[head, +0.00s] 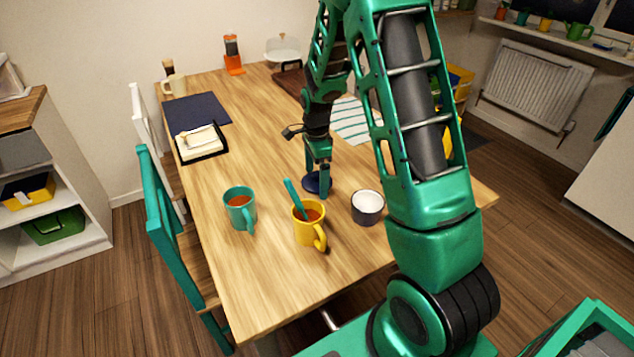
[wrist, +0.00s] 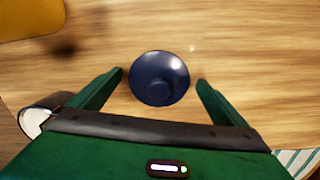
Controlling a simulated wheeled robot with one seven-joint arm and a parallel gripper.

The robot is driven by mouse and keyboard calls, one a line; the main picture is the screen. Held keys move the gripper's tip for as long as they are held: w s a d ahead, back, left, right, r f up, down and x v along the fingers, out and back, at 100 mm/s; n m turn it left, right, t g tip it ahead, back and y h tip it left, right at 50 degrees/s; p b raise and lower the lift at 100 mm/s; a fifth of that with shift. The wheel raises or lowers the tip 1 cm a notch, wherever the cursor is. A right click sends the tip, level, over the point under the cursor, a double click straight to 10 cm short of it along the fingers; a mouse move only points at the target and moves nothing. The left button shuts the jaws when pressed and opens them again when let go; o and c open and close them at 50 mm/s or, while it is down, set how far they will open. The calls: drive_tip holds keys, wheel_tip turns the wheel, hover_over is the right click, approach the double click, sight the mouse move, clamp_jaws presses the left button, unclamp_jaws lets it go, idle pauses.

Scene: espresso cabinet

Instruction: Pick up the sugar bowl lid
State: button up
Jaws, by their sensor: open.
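The sugar bowl lid (head: 309,184) is a dark blue disc lying on the wooden table, partly hidden behind my gripper in the head view. In the wrist view the lid (wrist: 159,79) shows whole, with a round knob in its middle. My gripper (head: 319,187) points down over the lid. In the wrist view my gripper (wrist: 160,77) is open, with one finger on each side of the lid and a gap on both sides. The sugar bowl (head: 367,208), dark outside and white within, stands uncovered to the right of the lid.
A yellow mug (head: 308,229) with a teal spoon and a teal mug (head: 240,212) stand near the front of the table (head: 270,285). A butter dish (head: 201,143), a dark blue mat (head: 197,109) and a striped cloth (head: 351,122) lie farther back.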

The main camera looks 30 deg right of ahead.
drive_tip(key=c, duration=1.1)
drive_tip(key=shift+c, duration=0.2)
